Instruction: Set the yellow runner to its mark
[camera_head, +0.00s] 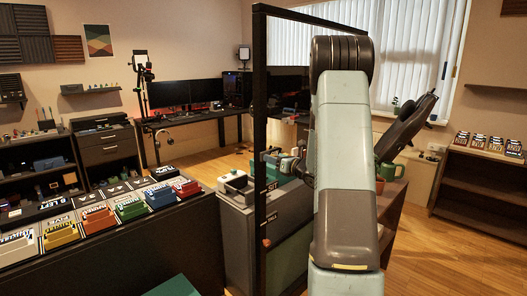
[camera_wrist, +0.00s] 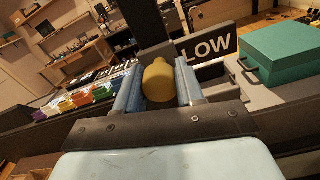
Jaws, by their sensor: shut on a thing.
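The yellow runner (camera_wrist: 158,81) shows in the wrist view as a rounded yellow knob between the two light-blue fingers of my gripper (camera_wrist: 157,84), which is shut on it. A dark upright bar (camera_wrist: 146,22) stands directly behind it. A dark plate with white letters reading LOW (camera_wrist: 209,45) is just right of the bar. In the head view my gripper (camera_head: 279,160) is beside the tall black post (camera_head: 260,120), partly behind my arm. I cannot make out the runner there. Which mark belongs to the runner does not show clearly.
A green case (camera_wrist: 284,48) with a handle lies right of the plate in the wrist view. Several coloured bins (camera_head: 130,208) line the dark counter (camera_head: 140,252) at left in the head view. Floor is free at right.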

